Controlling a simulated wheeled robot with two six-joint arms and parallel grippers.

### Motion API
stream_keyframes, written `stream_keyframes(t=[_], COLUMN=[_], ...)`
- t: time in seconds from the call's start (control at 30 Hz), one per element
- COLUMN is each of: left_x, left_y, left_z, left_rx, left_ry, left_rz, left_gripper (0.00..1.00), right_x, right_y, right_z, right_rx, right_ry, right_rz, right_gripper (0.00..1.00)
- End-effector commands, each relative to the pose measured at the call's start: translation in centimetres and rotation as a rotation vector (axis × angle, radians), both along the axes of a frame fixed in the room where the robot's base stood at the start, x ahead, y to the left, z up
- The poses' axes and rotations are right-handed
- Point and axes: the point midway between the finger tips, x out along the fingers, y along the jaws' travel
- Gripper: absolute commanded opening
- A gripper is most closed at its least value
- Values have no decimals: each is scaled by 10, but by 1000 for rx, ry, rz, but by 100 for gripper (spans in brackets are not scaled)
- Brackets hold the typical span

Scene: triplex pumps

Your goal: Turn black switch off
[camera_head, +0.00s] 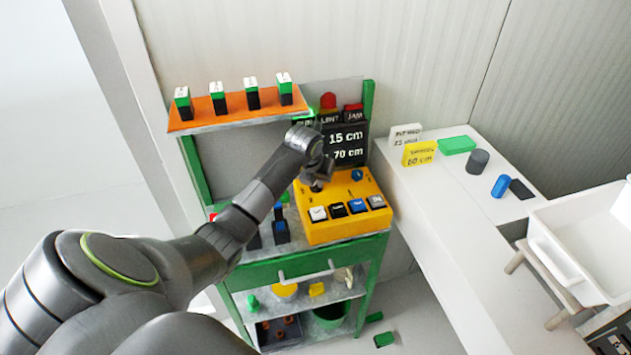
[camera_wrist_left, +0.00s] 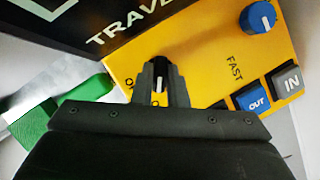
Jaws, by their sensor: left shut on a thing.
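The black switch (camera_wrist_left: 159,75) is a small knob with a white line on the yellow control box (camera_head: 345,226). In the left wrist view my left gripper (camera_wrist_left: 161,86) has its fingers on both sides of the switch, shut on it. The white line points roughly along the fingers. In the head view my left gripper (camera_head: 316,184) is over the upper left part of the yellow box and mostly hides the switch. The lettering beside the switch is partly covered by the fingers. My right gripper is not in view.
A blue knob (camera_head: 357,175) and several square buttons are on the same box. A dark display (camera_head: 345,144) stands behind it. An orange shelf (camera_head: 236,107) with several green-and-black blocks is at upper left. A white counter (camera_head: 446,200) stands at right.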

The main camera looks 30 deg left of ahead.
Motion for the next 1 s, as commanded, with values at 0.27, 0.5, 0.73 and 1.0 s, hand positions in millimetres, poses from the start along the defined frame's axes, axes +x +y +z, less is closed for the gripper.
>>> stream_keyframes(t=[0.27, 0.5, 0.73, 1.0], left_x=[0, 1, 1, 2], left_y=[3, 4, 5, 5], left_z=[-5, -6, -5, -2], left_rx=[3, 3, 3, 2], left_ry=[-2, -2, -4, -4], left_rz=[-213, -437, -625, -772], left_gripper=[0, 0, 0, 0], right_x=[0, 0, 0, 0], right_y=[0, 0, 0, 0], right_z=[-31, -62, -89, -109], right_rx=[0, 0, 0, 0], right_ry=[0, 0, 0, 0], right_rz=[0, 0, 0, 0], right_gripper=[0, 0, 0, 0])
